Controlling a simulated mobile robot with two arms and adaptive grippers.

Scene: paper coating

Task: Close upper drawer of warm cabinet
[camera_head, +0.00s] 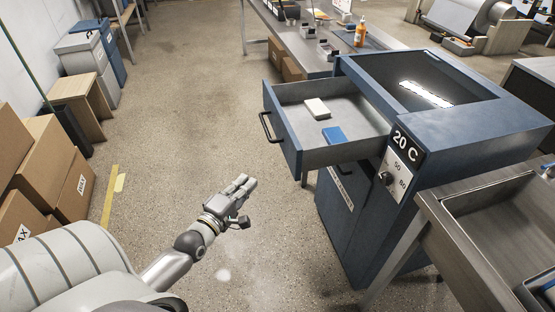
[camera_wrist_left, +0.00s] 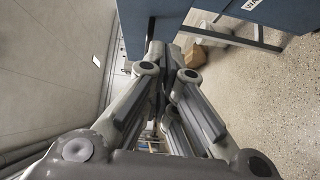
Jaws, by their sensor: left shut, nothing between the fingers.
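The warm cabinet (camera_head: 455,128) is blue, with a "20 C" display and a dial on its front. Its upper drawer (camera_head: 287,140) is pulled out toward the left and has a black handle (camera_head: 266,126). A white block (camera_head: 317,108) and a blue block (camera_head: 334,135) lie in the drawer. My left gripper (camera_head: 248,187) is below and left of the drawer front, apart from it, shut and empty. In the left wrist view its closed fingers (camera_wrist_left: 164,50) point toward a blue panel (camera_wrist_left: 265,12). My right gripper is not in view.
A steel sink table (camera_head: 450,235) stands right of the cabinet. A workbench (camera_head: 300,30) with an orange bottle (camera_head: 360,31) stands behind it. Cardboard boxes (camera_head: 50,170) are stacked at the left. The floor (camera_head: 185,120) left of the drawer is clear.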

